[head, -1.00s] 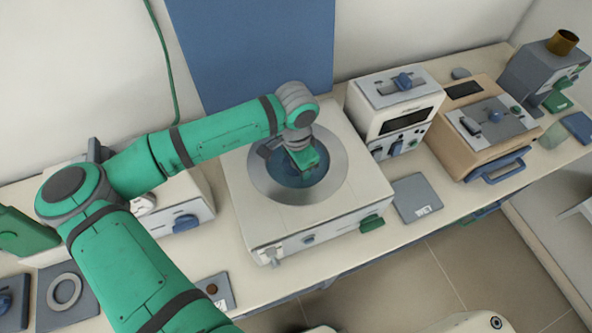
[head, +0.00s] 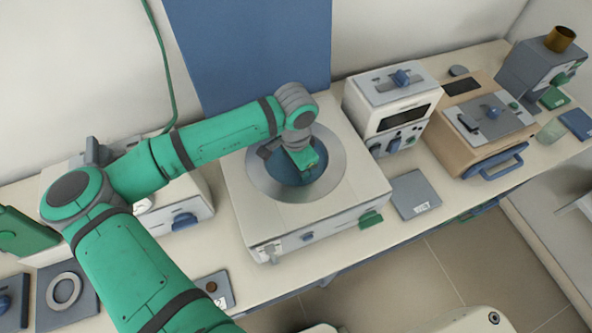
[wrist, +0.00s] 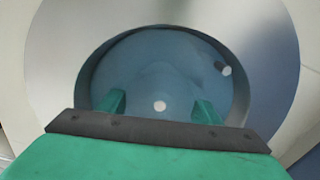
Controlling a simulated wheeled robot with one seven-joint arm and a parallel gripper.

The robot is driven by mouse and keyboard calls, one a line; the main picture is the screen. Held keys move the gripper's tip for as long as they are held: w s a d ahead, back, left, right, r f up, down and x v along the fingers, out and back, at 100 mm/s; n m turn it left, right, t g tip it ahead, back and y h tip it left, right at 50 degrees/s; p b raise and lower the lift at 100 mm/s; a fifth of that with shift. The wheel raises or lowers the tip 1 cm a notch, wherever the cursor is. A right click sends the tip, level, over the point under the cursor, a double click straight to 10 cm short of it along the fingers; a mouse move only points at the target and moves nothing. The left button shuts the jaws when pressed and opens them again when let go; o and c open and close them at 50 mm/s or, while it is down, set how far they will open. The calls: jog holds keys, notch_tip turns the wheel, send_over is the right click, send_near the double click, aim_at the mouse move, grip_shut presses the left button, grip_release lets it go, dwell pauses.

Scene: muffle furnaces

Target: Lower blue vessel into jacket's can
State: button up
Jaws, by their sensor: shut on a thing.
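The jacket is a squat white box (head: 300,215) with a wide grey metal ring (head: 330,183) on top around a round can opening. The blue vessel (head: 289,176) sits within that opening under my gripper (head: 305,160). In the wrist view the vessel (wrist: 160,75) fills most of the round opening, with the grey ring (wrist: 272,60) around it. My gripper (wrist: 161,107) is shut on the vessel, its two green fingers reaching down inside the opening. The vessel's lower part and the can's bottom are hidden.
A white instrument (head: 392,110) and a tan box with a blue handle (head: 480,130) stand right of the jacket. A grey labelled pad (head: 415,195) lies in front of them. Another white unit (head: 180,205) stands to the left, behind my arm. A blue panel (head: 250,50) rises behind.

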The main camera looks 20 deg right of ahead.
jog(key=shift+w+d+f, duration=0.1)
jog(key=shift+w+f, duration=0.15)
jog(key=shift+f, duration=0.1)
dwell(0.5)
jog(key=o, duration=1.5)
jog(key=shift+s, duration=0.15)
notch_tip(320, 180, up, 11)
jog(key=shift+f, duration=0.15)
